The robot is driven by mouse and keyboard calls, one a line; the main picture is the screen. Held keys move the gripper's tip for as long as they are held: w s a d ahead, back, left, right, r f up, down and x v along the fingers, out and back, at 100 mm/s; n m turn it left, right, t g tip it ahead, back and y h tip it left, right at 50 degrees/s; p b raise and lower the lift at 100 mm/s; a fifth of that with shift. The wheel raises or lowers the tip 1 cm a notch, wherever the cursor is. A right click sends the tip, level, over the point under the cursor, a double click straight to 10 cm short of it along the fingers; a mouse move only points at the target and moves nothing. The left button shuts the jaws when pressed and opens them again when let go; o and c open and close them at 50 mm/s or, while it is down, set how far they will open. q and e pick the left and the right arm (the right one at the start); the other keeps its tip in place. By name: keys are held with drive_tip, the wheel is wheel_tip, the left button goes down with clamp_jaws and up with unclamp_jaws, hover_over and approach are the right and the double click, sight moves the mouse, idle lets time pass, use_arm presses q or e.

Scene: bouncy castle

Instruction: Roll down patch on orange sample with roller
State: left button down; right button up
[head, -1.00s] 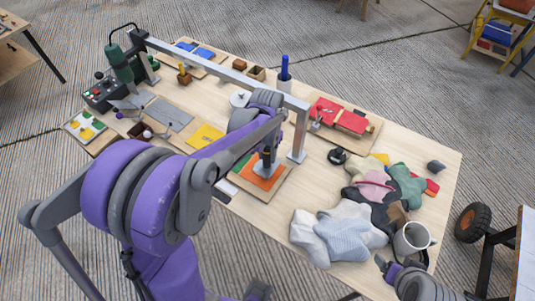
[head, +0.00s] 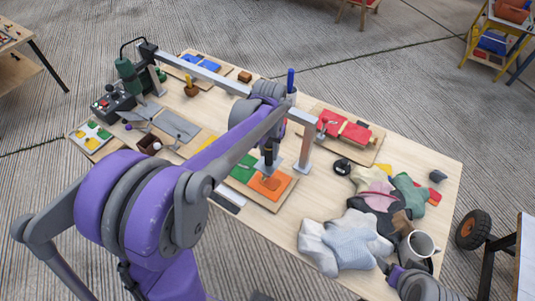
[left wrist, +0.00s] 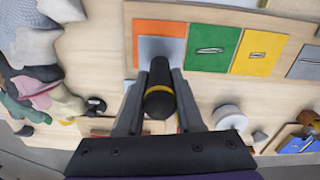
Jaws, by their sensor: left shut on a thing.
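The orange sample (head: 281,186) lies on a wooden board beside a green sample (head: 243,169). My left gripper (head: 267,163) is over the far part of the orange sample, fingers pointing down. In the left wrist view its fingers (left wrist: 158,78) are shut on the black handle of the roller (left wrist: 159,100), which has a yellow ring. The roller's working end is hidden beneath the handle. A grey square (left wrist: 153,48), seemingly the patch, overlaps the orange sample (left wrist: 172,28) there. My right gripper (head: 384,264) is at the lower right beside the mug; its fingers are too small to read.
A metal gantry frame (head: 215,75) spans the table close to my left arm, with a post (head: 306,150) just right of the gripper. A black round item (head: 342,166) lies behind.

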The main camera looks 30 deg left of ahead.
use_arm(q)
drive_tip(key=shift+r+p, duration=0.45)
drive_tip(key=shift+r, duration=0.7)
